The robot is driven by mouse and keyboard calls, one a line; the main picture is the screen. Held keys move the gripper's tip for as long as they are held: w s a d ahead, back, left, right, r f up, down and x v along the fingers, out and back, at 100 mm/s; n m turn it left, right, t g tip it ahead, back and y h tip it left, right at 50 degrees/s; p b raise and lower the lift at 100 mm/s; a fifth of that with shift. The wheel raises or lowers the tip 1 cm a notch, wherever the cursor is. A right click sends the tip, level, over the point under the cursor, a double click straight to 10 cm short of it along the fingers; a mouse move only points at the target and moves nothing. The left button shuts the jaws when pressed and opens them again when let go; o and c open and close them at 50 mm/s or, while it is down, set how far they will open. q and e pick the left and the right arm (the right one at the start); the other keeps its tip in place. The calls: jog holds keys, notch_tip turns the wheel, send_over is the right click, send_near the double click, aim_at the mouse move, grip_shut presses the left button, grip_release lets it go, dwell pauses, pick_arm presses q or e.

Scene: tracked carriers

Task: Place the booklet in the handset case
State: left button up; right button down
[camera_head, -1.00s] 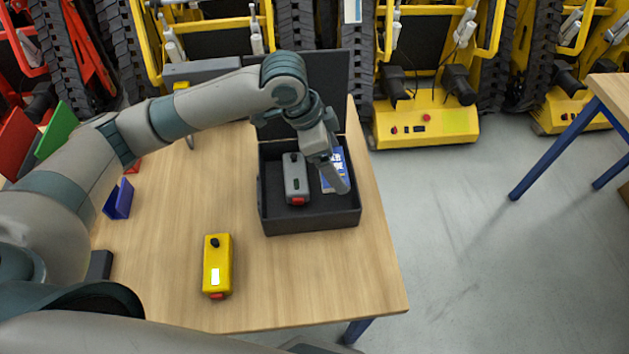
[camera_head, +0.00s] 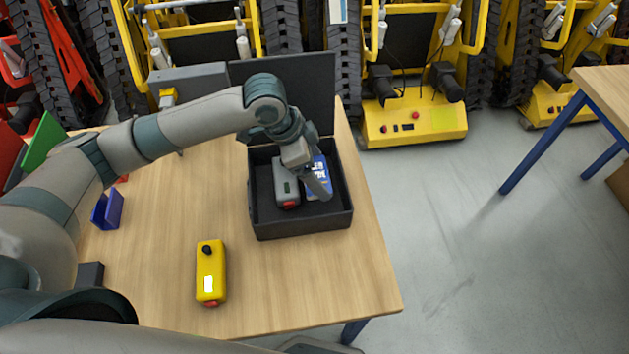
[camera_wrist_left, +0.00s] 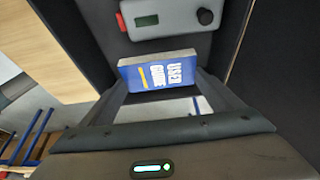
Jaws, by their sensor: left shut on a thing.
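The open black handset case (camera_head: 306,228) stands on the wooden table with its lid raised behind it. A grey handset (camera_head: 285,184) with a red end lies in its left part; it also shows in the left wrist view (camera_wrist_left: 168,18). My left gripper (camera_head: 323,186) reaches into the right part of the case. It is shut on the blue booklet (camera_head: 315,178), whose "USER GUIDE" cover shows in the left wrist view (camera_wrist_left: 160,75). The booklet is beside the handset. I cannot tell whether it touches the case floor. My right gripper is not in view.
A yellow handset (camera_head: 211,270) lies on the table in front of the case. A blue holder (camera_head: 107,208) stands at the left. The table's right edge is close to the case. Yellow tracked machines (camera_head: 415,125) stand behind.

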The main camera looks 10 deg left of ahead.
pick_arm(q)
jog(key=shift+f, duration=0.8)
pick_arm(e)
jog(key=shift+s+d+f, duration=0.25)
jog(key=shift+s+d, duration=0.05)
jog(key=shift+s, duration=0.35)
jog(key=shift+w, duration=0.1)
pick_arm(q)
jog(key=shift+f, duration=0.35)
notch_tip(320, 180, down, 2)
jog(key=shift+f+p, duration=0.3)
jog(key=shift+f, duration=0.2)
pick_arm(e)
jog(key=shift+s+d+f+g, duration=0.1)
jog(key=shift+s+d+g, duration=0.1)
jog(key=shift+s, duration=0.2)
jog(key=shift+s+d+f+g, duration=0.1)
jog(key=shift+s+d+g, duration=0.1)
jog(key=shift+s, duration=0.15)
pick_arm(q)
jog(key=shift+f, duration=0.1)
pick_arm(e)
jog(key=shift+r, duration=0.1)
